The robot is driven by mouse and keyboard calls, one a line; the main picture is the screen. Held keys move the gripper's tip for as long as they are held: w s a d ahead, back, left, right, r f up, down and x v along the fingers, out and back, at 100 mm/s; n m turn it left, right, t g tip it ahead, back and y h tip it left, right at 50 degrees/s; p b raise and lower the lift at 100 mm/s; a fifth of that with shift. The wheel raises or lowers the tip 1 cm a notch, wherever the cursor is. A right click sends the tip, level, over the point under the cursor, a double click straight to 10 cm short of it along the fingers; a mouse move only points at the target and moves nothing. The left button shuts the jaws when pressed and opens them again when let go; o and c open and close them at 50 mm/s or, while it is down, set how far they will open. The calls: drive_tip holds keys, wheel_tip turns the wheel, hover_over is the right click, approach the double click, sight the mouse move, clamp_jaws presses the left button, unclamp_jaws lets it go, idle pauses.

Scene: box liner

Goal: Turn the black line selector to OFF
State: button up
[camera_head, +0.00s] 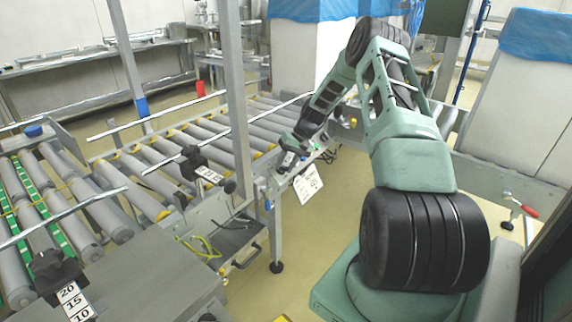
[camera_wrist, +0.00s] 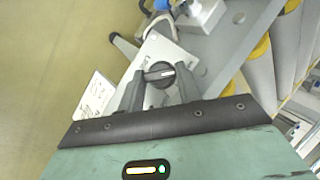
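The black line selector (camera_wrist: 159,74) is a round knob with a pale pointer mark, on a light plate (camera_wrist: 166,50) in the wrist view. My gripper (camera_wrist: 160,80) has one finger on each side of the knob, with small gaps seeming to show. Whether the fingertips touch it or stand above it I cannot tell. Any position labels are too blurred or covered to read. In the head view my gripper (camera_head: 286,166) is at the panel by the roller conveyor's near end, and the selector is hidden there.
A white paper with writing (camera_head: 308,185) hangs beside the panel; it also shows in the wrist view (camera_wrist: 94,96). A grey box with a blue part (camera_wrist: 205,12) is near the plate. Roller conveyors (camera_head: 180,150) lie to the left, with a metal post (camera_head: 238,100) close by.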

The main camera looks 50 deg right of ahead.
drive_tip(key=shift+m, duration=0.3)
drive_tip(key=m+p, duration=0.1)
drive_tip(key=m+t+y+p, duration=0.1)
drive_tip(key=m, duration=0.1)
drive_tip(key=shift+s+d+y, duration=0.15)
drive_tip(key=shift+y, duration=0.15)
drive_tip(key=m+t, duration=0.1)
drive_tip(key=m, duration=0.1)
drive_tip(key=m+t+y+p, duration=0.1)
drive_tip(key=m, duration=0.1)
drive_tip(key=shift+s+f+t, duration=0.1)
drive_tip(key=shift+f+t, duration=0.1)
drive_tip(key=shift+t, duration=0.1)
drive_tip(key=shift+m, duration=0.3)
drive_tip(key=shift+d, duration=0.1)
drive_tip(key=o, duration=1)
